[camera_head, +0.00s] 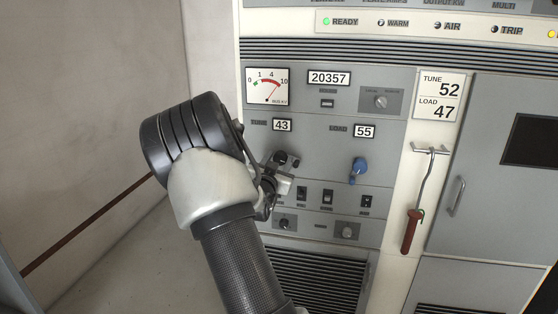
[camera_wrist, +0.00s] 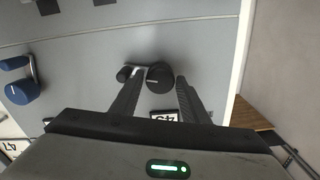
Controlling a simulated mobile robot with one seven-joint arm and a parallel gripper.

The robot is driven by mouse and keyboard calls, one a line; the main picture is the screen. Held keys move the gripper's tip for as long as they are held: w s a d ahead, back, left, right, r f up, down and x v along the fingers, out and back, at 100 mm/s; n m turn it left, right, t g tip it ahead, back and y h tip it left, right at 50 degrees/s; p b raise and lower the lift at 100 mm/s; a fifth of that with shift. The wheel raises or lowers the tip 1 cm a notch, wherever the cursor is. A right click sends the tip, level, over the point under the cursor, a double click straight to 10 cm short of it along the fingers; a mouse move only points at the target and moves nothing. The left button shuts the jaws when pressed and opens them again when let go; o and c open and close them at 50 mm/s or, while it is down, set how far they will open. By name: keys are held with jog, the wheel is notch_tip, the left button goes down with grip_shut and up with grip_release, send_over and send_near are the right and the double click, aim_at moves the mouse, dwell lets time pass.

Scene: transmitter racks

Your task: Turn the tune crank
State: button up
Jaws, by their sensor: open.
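The tune crank (camera_head: 280,158) is a black crank on the grey panel, below the tune counter (camera_head: 282,125) reading 43. In the wrist view its round black hub (camera_wrist: 159,76) has a short arm ending in a small black knob (camera_wrist: 124,74). My gripper (camera_wrist: 158,82) is open, its two fingers reaching toward the panel on either side of the hub. The left finger's tip is close to the crank arm; I cannot tell whether it touches. In the head view my gripper (camera_head: 286,180) partly covers the crank. A card (camera_head: 440,97) reads TUNE 52, LOAD 47.
The blue load crank (camera_head: 359,170) is to the right, below the load counter (camera_head: 365,132) reading 55. Switches (camera_head: 328,197) and lower knobs (camera_head: 347,231) sit beneath. A red-handled hook (camera_head: 411,230) hangs further right. A pale wall (camera_head: 90,120) stands at left.

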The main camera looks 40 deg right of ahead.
jog(key=shift+w+d, duration=0.1)
jog(key=c, duration=0.8)
jog(key=shift+o, duration=0.2)
jog(key=shift+f+n+b, duration=0.1)
jog(key=shift+n+b, duration=0.35)
jog(key=shift+n, duration=0.55)
jog(key=n, duration=0.2)
jog(key=shift+n, duration=0.4)
jog(key=o, duration=0.8)
jog(key=shift+c, duration=0.2)
